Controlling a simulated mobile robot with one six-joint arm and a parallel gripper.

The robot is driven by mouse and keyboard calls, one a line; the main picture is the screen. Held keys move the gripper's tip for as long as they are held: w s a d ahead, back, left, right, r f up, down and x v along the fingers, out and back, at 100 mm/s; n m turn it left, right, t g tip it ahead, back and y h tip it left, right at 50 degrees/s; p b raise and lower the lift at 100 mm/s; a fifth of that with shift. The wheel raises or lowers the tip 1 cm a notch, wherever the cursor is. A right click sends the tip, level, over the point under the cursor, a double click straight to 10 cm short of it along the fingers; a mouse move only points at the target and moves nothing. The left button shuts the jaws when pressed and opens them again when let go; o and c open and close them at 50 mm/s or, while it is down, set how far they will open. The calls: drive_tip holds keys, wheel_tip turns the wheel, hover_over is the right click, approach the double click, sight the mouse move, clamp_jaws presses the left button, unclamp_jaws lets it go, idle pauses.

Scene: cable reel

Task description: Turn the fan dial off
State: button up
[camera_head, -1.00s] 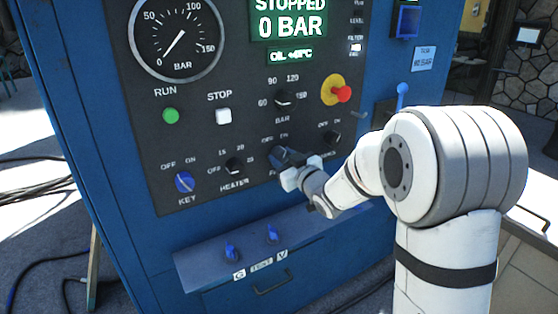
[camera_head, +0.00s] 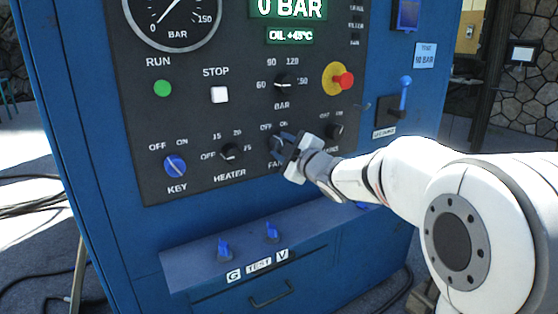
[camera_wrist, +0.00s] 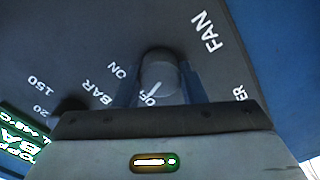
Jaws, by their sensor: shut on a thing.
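The fan dial (camera_wrist: 158,75) is a grey round knob on the dark control panel, marked FAN, with OFF and ON labels. In the wrist view it sits between the two fingers of my gripper (camera_wrist: 160,88), and a short white pointer line on it lies towards the OFF label. In the head view my gripper (camera_head: 286,150) is at the panel and shut on the fan dial (camera_head: 276,143), which is mostly hidden by the fingers.
The heater dial (camera_head: 231,153) is left of the gripper, the BAR dial (camera_head: 283,85) above it, and another dial (camera_head: 334,131) close on the right. A red emergency button (camera_head: 343,81) is up to the right. A ledge with blue valves (camera_head: 225,249) juts out below.

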drive_tip(key=shift+f+n+b, duration=0.4)
drive_tip(key=shift+n+b, duration=0.5)
drive_tip(key=shift+n, duration=0.1)
drive_tip(key=shift+r, duration=0.1)
drive_tip(key=o, duration=1)
drive_tip(key=shift+s+r, duration=0.1)
drive_tip(key=shift+r, duration=0.15)
drive_tip(key=p+v, duration=0.1)
drive_tip(key=v, duration=0.6)
drive_tip(key=shift+s+d, duration=0.25)
drive_tip(key=shift+s, duration=0.05)
